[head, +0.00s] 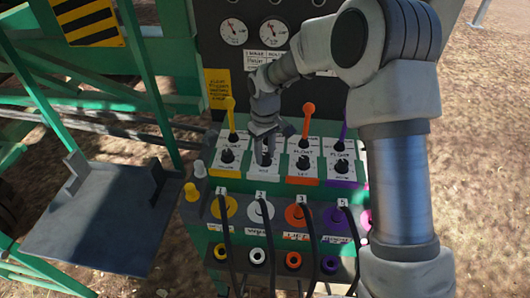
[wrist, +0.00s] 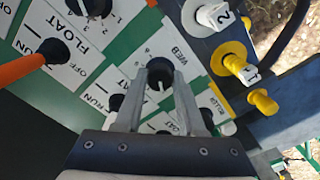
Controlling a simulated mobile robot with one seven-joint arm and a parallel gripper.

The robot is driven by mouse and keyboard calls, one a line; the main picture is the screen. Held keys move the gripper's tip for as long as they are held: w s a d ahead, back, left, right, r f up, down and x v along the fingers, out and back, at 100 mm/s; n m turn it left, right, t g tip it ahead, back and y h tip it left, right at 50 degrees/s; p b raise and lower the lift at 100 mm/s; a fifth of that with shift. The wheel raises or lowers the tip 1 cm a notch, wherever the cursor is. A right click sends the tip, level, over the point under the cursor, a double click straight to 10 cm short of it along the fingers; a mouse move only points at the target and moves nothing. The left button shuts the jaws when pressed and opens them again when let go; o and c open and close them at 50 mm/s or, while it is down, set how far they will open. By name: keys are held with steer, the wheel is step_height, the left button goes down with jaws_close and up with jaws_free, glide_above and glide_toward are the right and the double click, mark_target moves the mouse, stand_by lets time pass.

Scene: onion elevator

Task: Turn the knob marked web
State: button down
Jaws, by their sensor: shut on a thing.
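The web knob (wrist: 160,70) is a round black knob with a pale pointer mark, on a white plate lettered WEB (wrist: 171,52). In the wrist view it sits between the two fingers of my gripper (wrist: 159,86), which is shut on it. In the head view my gripper (head: 265,151) reaches down onto the white plate in the second column of the green panel. There the fingers and wrist hide most of the knob.
A yellow lever (head: 231,118) stands left of my gripper and an orange lever (head: 308,119) right of it, with a purple lever (head: 342,134) beyond. Numbered coloured sockets with black hoses (head: 265,235) hang below. Gauges (head: 274,32) sit on the black panel behind.

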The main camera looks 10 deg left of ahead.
mark_target(265, 155)
stand_by(0.4)
steer(key=c, duration=0.5)
jaws_free()
steer(key=shift+r, duration=0.1)
step_height(265, 155, up, 17)
steer(key=shift+r+p, duration=0.2)
steer(key=shift+p, duration=0.1)
